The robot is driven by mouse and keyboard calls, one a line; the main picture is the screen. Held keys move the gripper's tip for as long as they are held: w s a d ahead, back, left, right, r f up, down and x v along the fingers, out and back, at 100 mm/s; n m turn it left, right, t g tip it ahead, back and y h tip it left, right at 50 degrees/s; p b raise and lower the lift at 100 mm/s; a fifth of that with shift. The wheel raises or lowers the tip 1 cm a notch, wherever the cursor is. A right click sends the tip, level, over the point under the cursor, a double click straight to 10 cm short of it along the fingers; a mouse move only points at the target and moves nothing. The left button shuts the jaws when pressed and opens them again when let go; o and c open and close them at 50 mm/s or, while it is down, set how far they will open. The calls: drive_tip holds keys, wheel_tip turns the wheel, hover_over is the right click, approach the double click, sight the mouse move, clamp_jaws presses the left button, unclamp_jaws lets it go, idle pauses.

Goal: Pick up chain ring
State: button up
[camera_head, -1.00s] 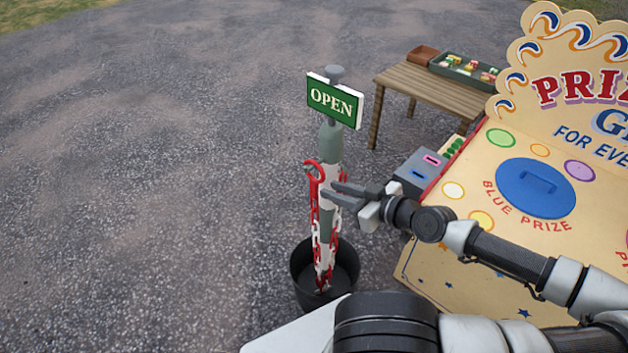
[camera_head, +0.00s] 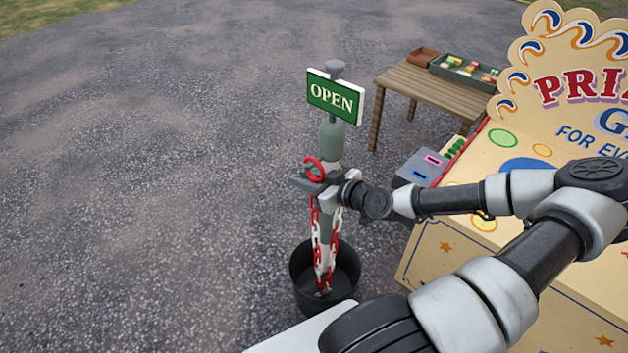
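The fingers hide the bottom of the ring and the top of the chain. I cannot tell whether they are closed on the ring.
A cream prize board (camera_head: 470,245) stands at the right, partly behind my arm. A wooden table (camera_head: 405,84) with a green tray (camera_head: 445,68) stands behind. The paving at left is clear.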

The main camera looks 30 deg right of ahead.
drive_tip(key=shift+w, duration=0.1)
clamp_jaws()
drive_tip(key=shift+r, duration=0.1)
